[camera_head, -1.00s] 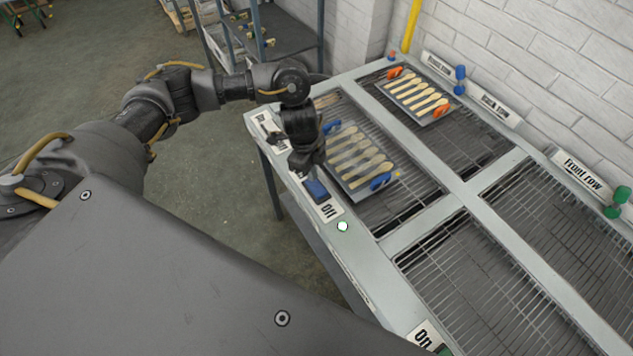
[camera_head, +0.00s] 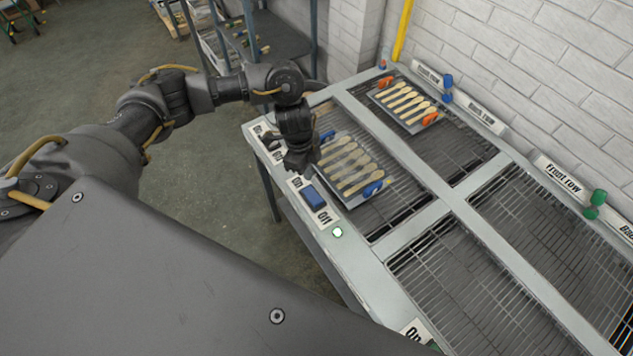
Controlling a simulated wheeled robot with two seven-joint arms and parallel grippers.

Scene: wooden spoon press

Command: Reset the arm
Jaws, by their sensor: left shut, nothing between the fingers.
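My left arm comes in from the left, and its gripper (camera_head: 298,163) hangs pointing down over the left edge of the press table (camera_head: 362,262). It is shut and holds nothing. It is just above and behind the blue rocker switch (camera_head: 313,197) on the On/Off plate. A gap shows between the gripper and the switch. A tray of wooden spoons (camera_head: 352,165) with blue handles lies right of the gripper, partly hidden by it. My right gripper is not in view.
A second spoon tray with orange handles (camera_head: 405,103) lies farther back. Wire racks (camera_head: 475,285) at the front are empty. Shelving (camera_head: 270,40) stands behind.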

